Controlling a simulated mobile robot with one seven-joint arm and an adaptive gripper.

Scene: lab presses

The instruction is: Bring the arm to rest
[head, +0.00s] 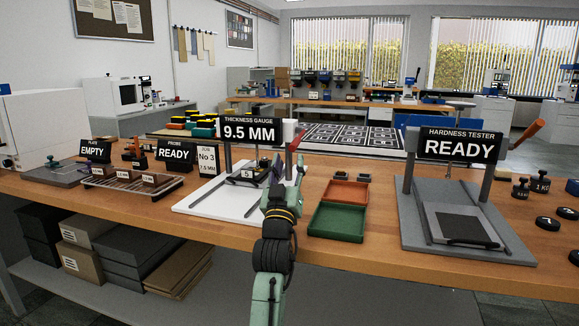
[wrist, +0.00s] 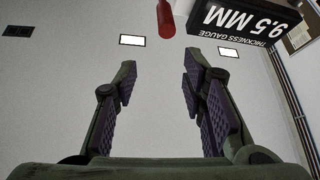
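My gripper (wrist: 158,75) is open in the wrist view, with nothing between its two dark padded fingers. In the head view my arm rises at the bench's front edge, and my gripper (head: 297,168) is beside the right side of the thickness gauge (head: 205,202). The gauge's sign (head: 249,132) reads 9.5 MM and also shows upside down in the wrist view (wrist: 240,20). A red handle (wrist: 166,18) hangs beyond the fingertips in the wrist view, apart from them. A small block marked 5 sits on the gauge; its contact with the gauge parts is unclear.
Right of my arm lie a green tray (head: 337,222) and an orange tray (head: 345,193), both apparently empty. The hardness tester (head: 465,232) reads READY and has a raised orange lever (head: 527,133). At left are a rack (head: 126,184) with several blocks and signs reading EMPTY and READY.

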